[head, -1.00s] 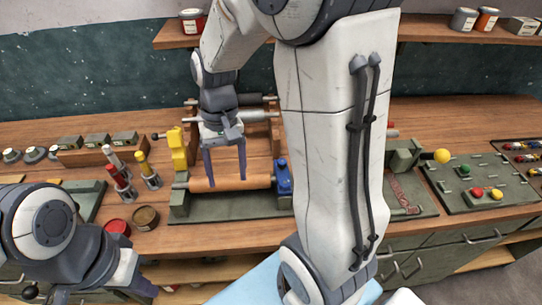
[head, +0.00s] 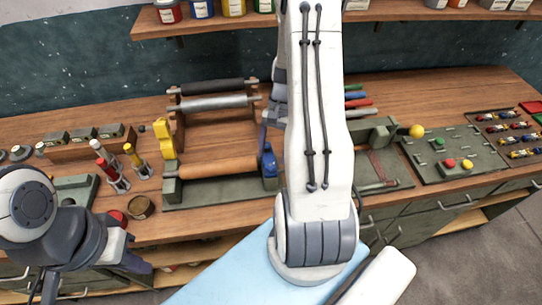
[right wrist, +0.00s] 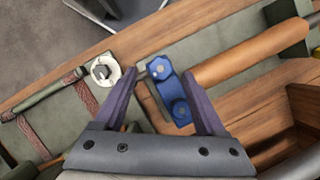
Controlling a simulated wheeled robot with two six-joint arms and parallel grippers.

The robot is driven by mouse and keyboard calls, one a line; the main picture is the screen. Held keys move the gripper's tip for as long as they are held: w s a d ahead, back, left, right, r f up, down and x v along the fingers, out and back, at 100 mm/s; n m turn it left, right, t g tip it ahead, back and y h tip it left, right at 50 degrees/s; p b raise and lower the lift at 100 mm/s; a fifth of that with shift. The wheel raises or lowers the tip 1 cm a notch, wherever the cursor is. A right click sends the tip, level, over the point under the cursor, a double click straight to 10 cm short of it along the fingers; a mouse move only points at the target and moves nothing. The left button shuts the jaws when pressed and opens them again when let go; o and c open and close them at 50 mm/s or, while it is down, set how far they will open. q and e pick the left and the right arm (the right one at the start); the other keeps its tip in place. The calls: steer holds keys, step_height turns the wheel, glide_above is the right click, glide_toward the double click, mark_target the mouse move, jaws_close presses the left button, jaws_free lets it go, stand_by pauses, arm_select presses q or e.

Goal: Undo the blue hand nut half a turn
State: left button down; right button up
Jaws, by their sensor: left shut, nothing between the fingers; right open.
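The blue hand nut (head: 267,161) is at the right end of a copper-brown roller (head: 218,168) on a green base plate on the bench. It looks like a blue block with two round knobs in the right wrist view (right wrist: 170,92). My right gripper (right wrist: 159,75) is open, with one purple finger on each side of the nut in that view; I cannot tell whether they touch it. In the head view my right arm hides most of this gripper (head: 263,134). My left gripper (head: 137,263) is shut and empty at the bench's front left.
A yellow clamp (head: 164,139) stands at the roller's left end. Behind are a rack with dark and grey rollers (head: 213,103). Red and yellow-handled tools (head: 110,166) and an open tin (head: 140,207) stand left. A button panel (head: 453,152) lies right.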

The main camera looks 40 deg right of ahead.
mark_target(270, 167)
steer(key=shift+x, duration=1.4)
jaws_close()
steer(key=shift+w+n, duration=0.1)
steer(key=shift+n, duration=0.3)
steer(key=n+g+h, duration=0.1)
steer(key=n, duration=0.3)
steer(key=shift+w+a+p, duration=0.1)
steer(key=shift+w+p, duration=0.05)
steer(key=shift+p, duration=0.15)
steer(key=n+h, duration=0.1)
steer(key=n, duration=0.2)
steer(key=n+g+h, duration=0.1)
steer(key=n, duration=0.2)
steer(key=shift+w+a, duration=0.15)
steer(key=shift+r, duration=0.1)
